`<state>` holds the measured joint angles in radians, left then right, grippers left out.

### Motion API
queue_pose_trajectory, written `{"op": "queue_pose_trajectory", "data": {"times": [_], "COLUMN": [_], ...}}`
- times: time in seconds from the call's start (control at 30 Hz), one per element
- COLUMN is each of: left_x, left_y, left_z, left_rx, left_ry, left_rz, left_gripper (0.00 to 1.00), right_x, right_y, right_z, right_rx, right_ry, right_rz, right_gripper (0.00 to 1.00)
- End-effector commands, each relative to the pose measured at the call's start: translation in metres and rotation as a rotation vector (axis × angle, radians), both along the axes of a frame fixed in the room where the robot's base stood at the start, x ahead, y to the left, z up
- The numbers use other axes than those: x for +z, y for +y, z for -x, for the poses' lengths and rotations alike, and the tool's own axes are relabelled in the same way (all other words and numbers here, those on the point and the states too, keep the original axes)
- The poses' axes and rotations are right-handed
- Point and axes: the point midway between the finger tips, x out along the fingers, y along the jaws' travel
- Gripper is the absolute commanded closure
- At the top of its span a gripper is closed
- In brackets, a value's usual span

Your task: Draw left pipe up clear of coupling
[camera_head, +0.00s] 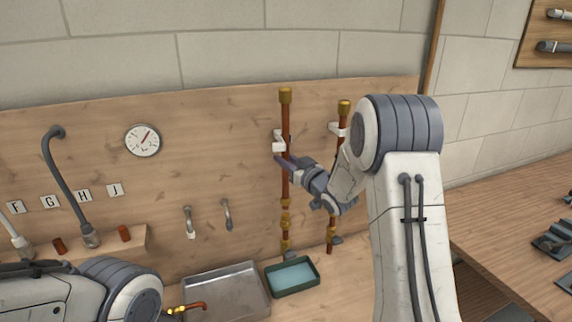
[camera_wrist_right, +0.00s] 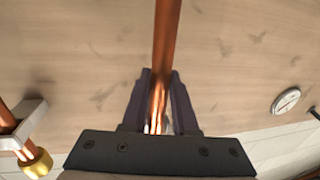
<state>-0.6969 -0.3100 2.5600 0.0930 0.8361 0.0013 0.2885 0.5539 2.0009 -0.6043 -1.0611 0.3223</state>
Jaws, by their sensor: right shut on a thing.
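The left pipe (camera_head: 286,130) is a copper upright with a brass cap, standing in front of the wooden back panel. My right gripper (camera_head: 283,163) is shut on it below the white clip. In the right wrist view the left pipe (camera_wrist_right: 166,45) runs between the two dark jaws (camera_wrist_right: 157,112). The brass coupling (camera_head: 285,221) is below my gripper, in line with the pipe. I cannot tell whether the pipe's lower end is inside the coupling. My left arm shows at the lower left, but its gripper is out of view.
The right pipe (camera_head: 343,119) stands close beside, partly behind my right arm. A white clip (camera_head: 278,141) is just above my gripper. A green tray (camera_head: 292,277) and a metal tray (camera_head: 226,292) lie below. A gauge (camera_head: 142,140) hangs on the panel.

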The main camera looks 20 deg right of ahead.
Motion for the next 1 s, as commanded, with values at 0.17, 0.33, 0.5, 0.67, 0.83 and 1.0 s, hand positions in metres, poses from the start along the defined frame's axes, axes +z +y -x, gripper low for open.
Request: {"op": "queue_pose_trajectory", "data": {"times": [0.17, 0.33, 0.5, 0.67, 0.83, 1.0], "left_x": [0.001, 0.000, 0.000, -0.008, -0.023, -0.034], "left_y": [0.000, 0.000, 0.000, 0.000, 0.000, 0.000], "left_z": [0.000, 0.000, 0.000, 0.000, 0.000, 0.000], "left_rx": [0.000, 0.000, 0.000, 0.000, -0.001, -0.002], "left_ry": [0.000, 0.000, 0.000, 0.000, 0.000, 0.000], "left_rz": [0.000, 0.000, 0.000, 0.000, 0.000, 0.000], "left_gripper": [0.28, 0.28, 0.28, 0.28, 0.28, 0.28], "right_x": [0.009, 0.006, 0.005, 0.002, 0.001, 0.002], "right_y": [-0.001, 0.000, 0.000, -0.004, -0.012, -0.019], "right_z": [-0.001, -0.001, 0.000, 0.013, 0.045, 0.076], "right_rx": [0.000, 0.000, 0.000, -0.002, -0.004, -0.004], "right_ry": [-0.022, -0.016, -0.012, -0.012, -0.014, -0.016], "right_rz": [0.000, 0.000, 0.000, 0.000, 0.002, 0.001], "right_gripper": [0.54, 0.43, 0.43, 0.43, 0.43, 0.43]}}
